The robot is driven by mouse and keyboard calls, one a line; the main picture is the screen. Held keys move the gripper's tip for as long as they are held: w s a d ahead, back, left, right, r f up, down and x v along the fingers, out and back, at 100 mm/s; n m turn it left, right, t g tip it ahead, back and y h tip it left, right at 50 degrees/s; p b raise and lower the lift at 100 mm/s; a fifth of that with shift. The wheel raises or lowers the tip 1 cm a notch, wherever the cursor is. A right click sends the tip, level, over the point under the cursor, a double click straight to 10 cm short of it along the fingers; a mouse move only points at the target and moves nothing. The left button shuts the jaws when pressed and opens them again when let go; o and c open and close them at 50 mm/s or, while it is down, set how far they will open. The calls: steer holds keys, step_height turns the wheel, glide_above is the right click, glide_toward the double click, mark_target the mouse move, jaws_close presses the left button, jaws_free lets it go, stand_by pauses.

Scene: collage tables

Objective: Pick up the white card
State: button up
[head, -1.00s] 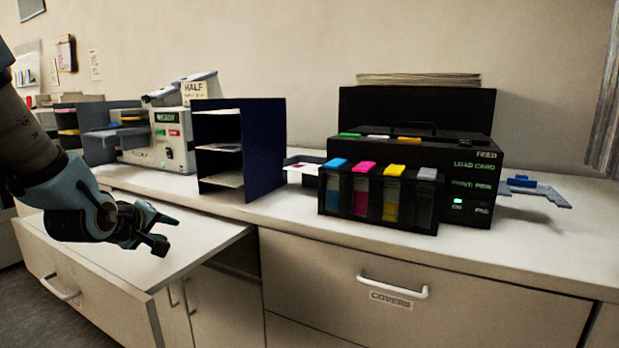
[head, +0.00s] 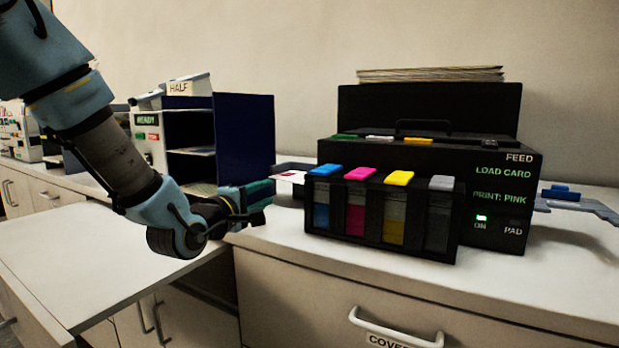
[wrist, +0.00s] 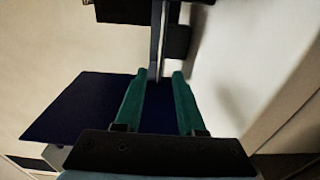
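A white sheet (head: 291,177), which may be the white card, lies on the grey tray (head: 283,165) between the navy shelf unit and the black printer in the head view. It is partly hidden by the printer's ink tanks. My gripper (head: 268,194) hovers near the counter's front edge, in front of the shelf unit and left of the ink tanks, apart from the sheet. In the wrist view my gripper (wrist: 160,74) has its green fingers apart with nothing between them. A thin grey edge shows just beyond the fingertips; the sheet cannot be made out there.
The black printer (head: 420,160) carries blue, pink, yellow and grey ink tanks. The navy shelf unit (head: 245,135) stands close behind my gripper and shows in the wrist view (wrist: 80,105). Below are a handled drawer (head: 300,300) and a bare, lower white surface (head: 60,260).

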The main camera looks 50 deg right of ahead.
steer(key=p, duration=0.1)
glide_toward(302, 178)
steer(key=w+d+p, duration=0.2)
steer(key=d, duration=0.1)
steer(key=shift+w+d, duration=0.1)
steer(key=shift+w, duration=0.15)
steer(key=shift+w+d+f+p, duration=0.1)
steer(key=shift+w+d+p, duration=0.2)
steer(key=shift+d, duration=0.25)
steer(key=shift+c, duration=0.4)
steer(key=shift+s, duration=0.1)
jaws_close()
